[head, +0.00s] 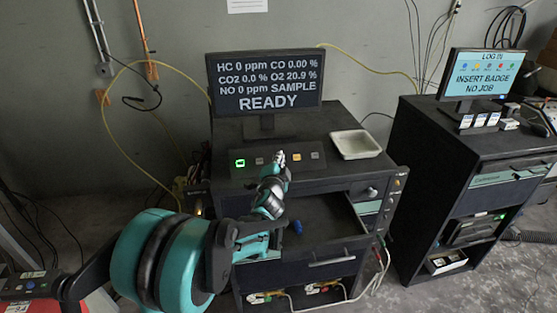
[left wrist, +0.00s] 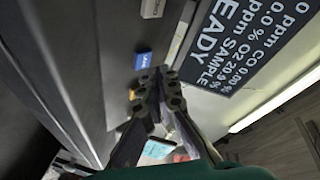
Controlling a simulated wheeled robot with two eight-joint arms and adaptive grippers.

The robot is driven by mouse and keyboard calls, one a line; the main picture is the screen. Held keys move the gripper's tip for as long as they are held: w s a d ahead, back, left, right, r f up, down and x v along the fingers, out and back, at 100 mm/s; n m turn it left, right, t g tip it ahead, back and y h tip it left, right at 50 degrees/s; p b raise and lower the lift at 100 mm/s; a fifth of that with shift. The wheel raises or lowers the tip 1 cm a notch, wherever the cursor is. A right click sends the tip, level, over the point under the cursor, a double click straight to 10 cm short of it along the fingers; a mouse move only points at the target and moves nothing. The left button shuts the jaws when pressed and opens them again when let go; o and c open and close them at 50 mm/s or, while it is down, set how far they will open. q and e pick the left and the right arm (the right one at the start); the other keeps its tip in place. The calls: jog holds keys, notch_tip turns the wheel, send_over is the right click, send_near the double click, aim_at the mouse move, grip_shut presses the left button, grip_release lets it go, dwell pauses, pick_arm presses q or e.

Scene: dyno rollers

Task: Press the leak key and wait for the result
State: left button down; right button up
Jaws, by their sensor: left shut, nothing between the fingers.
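A dark key panel (head: 247,170) on top of the analyzer cabinet holds a row of small keys. It has a green-lit key (head: 240,163), a grey key (head: 259,161), an orange key (head: 297,157) and another grey key (head: 315,155). My left gripper (head: 280,158) is shut and empty, its tips over the middle of the row. In the left wrist view the gripper (left wrist: 172,82) is beside a blue key (left wrist: 142,61) with a small label that I cannot read surely. I cannot tell contact. The analyzer monitor (head: 264,80) reads READY with zero HC, CO, CO2 and NO.
A pale tray (head: 355,144) sits on the cabinet right of the panel. An open drawer (head: 310,222) with a small blue item (head: 297,227) lies below. A second cabinet (head: 470,150) with a monitor (head: 485,75) reading INSERT BADGE stands at right. Yellow cable hangs at left.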

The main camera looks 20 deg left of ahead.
pick_arm(q)
jog(key=shift+w+a+f+b, duration=0.15)
jog(key=shift+w+f+b, duration=0.1)
jog(key=shift+f+b, duration=0.15)
jog(key=shift+w+a+f+b, duration=0.15)
jog(key=shift+w+f+b, duration=0.05)
jog(key=shift+b, duration=0.15)
dwell(0.8)
dwell(0.4)
jog(key=shift+s+d+r+p, duration=0.25)
jog(key=shift+s+r+p, duration=0.25)
jog(key=shift+r, duration=0.15)
jog(key=s+r+p, duration=0.1)
jog(key=d+r+p, duration=0.1)
jog(key=s+r+p, duration=0.1)
jog(key=shift+s+d+r, duration=0.3)
jog(key=shift+d+r, duration=0.05)
jog(key=shift+r, duration=0.05)
dwell(0.6)
